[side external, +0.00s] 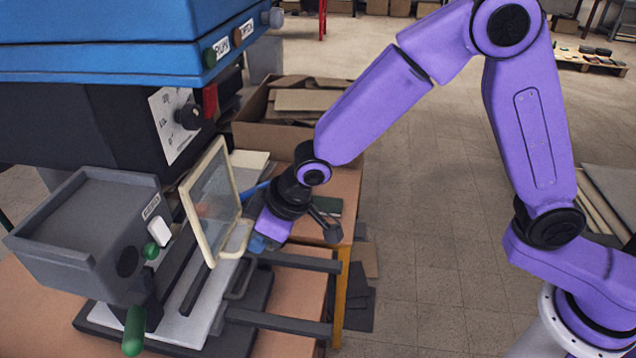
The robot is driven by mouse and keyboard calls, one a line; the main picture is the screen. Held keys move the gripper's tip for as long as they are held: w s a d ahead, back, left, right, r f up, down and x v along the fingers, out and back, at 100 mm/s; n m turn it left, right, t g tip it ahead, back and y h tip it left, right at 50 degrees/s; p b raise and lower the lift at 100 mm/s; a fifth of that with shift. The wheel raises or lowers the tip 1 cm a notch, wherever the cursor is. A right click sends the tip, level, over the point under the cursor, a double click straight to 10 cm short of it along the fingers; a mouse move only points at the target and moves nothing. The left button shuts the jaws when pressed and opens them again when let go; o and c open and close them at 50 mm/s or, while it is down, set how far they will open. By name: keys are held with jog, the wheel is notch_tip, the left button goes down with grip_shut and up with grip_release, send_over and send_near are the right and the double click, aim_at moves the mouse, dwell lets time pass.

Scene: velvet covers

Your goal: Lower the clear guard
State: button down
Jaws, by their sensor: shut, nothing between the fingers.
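The clear guard (214,200) is a see-through panel in a cream frame. It stands raised, tilted near upright, over the machine's metal bed (188,322). My gripper (258,243) is just right of the guard, low near the cream piece at its lower edge. Its fingers are small and partly hidden in this view, and they appear closed with nothing held. I cannot tell whether they touch the guard.
A grey box-shaped unit (88,228) with a green-knobbed lever (134,330) stands left of the guard. A blue and black machine head (110,45) overhangs behind. Dark rails (285,325) stick out to the right. A cardboard box (262,128) sits behind my wrist.

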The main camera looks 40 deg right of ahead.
dwell(0.4)
jog(key=s+d+r+t+y, duration=0.4)
jog(key=s+d+t+y, duration=0.25)
jog(key=s+d, duration=0.4)
jog(key=x, duration=1.4)
jog(key=shift+a, duration=0.2)
dwell(1.9)
jog(key=shift+w+r, duration=0.1)
jog(key=shift+w+a+f, duration=0.3)
jog(key=shift+w+a, duration=0.2)
